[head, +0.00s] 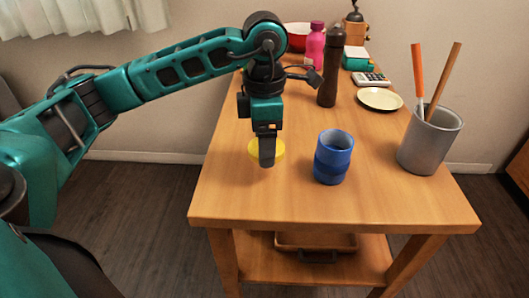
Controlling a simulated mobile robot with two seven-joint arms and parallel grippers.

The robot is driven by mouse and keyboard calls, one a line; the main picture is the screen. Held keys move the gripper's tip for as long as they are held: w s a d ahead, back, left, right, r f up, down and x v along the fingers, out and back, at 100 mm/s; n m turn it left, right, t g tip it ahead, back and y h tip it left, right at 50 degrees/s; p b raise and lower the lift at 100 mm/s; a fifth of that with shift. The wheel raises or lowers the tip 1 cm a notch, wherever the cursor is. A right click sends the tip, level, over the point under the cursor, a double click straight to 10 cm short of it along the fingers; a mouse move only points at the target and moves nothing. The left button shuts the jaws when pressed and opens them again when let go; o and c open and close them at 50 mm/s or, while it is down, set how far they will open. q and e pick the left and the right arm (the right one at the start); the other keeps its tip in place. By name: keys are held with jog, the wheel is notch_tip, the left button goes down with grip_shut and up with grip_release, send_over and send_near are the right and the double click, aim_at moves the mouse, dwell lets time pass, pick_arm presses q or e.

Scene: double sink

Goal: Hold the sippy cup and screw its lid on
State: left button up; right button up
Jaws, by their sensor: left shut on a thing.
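A blue cup (333,160) stands upright and open on the wooden table, near its front edge. A round yellow lid (281,151) is to the left of the cup, apart from it. My left gripper (267,152) points down at the lid and is shut on it. The gripper's fingers hide the middle of the lid. I cannot tell whether the lid touches the tabletop. My right gripper is out of view.
A grey holder (429,142) with two long utensils stands right of the cup. A dark brown mill (329,73), pink bottle (314,47), small plate (380,99) and calculator (371,79) are farther back. The table front (335,208) is bare.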

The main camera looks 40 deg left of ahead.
pick_arm(q)
notch_tip(320, 180, up, 15)
jog(key=p, duration=0.3)
jog(key=shift+r+p, duration=0.15)
jog(key=shift+p, duration=0.15)
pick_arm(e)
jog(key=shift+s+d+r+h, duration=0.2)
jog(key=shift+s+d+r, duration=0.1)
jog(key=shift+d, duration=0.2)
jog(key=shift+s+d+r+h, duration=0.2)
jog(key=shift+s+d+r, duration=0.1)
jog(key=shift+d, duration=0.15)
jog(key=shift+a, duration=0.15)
